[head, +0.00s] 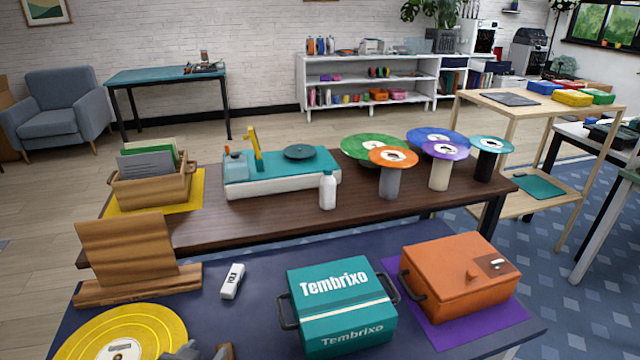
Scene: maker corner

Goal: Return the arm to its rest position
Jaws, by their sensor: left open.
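The rest of the left arm is out of the picture. My right gripper is not in view.
A teal Tembrixo case (335,295) and an orange box (460,272) on a purple mat (500,318) stand right of the gripper. A brown table (270,222) with a turntable (285,180) lies beyond.

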